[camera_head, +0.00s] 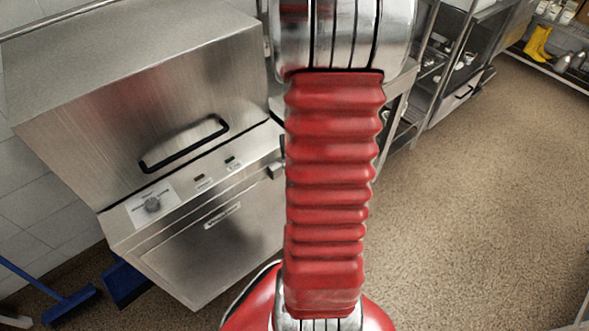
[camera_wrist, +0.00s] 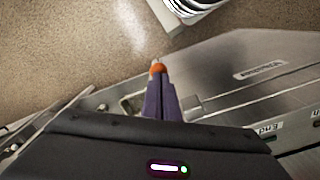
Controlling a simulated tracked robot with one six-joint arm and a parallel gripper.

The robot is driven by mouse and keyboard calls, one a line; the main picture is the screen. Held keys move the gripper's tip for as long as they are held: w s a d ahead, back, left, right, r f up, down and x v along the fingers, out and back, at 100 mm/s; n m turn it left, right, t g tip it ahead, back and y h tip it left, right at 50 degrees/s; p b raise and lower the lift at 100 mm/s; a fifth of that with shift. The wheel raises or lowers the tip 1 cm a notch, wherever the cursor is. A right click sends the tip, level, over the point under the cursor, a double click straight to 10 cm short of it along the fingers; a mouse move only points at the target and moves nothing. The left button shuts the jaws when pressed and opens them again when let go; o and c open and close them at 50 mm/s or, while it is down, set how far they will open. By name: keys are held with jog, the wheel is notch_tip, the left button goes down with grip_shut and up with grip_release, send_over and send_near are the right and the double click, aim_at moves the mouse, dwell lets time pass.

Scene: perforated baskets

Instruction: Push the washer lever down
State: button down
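The washer (camera_head: 225,230) is a steel, box-shaped machine with a raised hood at the left of the head view. Its lever, a black bar handle (camera_head: 185,145), runs across the hood's lower front, above the control panel. In the wrist view the washer's steel front (camera_wrist: 235,70) shows turned over, with labels. My gripper (camera_wrist: 158,70) has purple fingers with an orange tip; they look closed together, with nothing visible between them. It is over or beside the washer's front edge; I cannot tell whether it touches. The lever is not clearly seen in the wrist view. My arm hides the gripper in the head view.
Steel shelving (camera_head: 455,85) stands behind to the right, with yellow boots (camera_head: 538,43) farther off. The brown floor (camera_head: 480,200) at right is clear.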

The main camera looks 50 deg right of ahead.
jog(key=shift+f, duration=1.7)
jog(key=shift+r, duration=0.1)
notch_tip(320, 180, up, 12)
dwell(1.0)
dwell(0.5)
jog(key=w+a+r+n+t, duration=0.1)
jog(key=a+r, duration=0.4)
jog(key=a, duration=0.5)
jog(key=w+a+r+n+t, duration=0.1)
jog(key=a+r+n, duration=0.3)
jog(key=a, duration=0.6)
jog(key=w+a+r+n+t, duration=0.1)
jog(key=a+r+n+t, duration=0.2)
jog(key=a+r, duration=0.4)
jog(key=a, duration=0.4)
jog(key=shift+n+t, duration=0.3)
